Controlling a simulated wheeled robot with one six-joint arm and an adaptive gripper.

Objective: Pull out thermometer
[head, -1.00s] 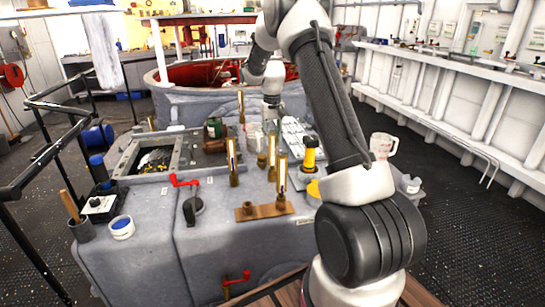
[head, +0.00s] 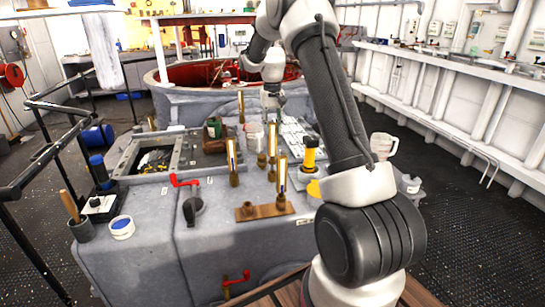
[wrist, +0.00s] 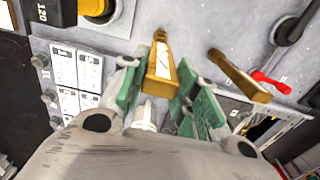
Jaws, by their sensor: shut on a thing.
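My gripper (wrist: 163,80) has its green-padded fingers on either side of a brass thermometer (wrist: 160,62) with a white scale, and is shut on it. In the head view my gripper (head: 272,101) is small and far off, above the back of the grey console, and its hold is hard to make out there. Another brass thermometer (wrist: 240,76) stands to the right in the wrist view. In the head view, brass thermometers stand at the middle (head: 233,160) and front (head: 281,175) of the console.
An open hatch (head: 152,160) lies at left.

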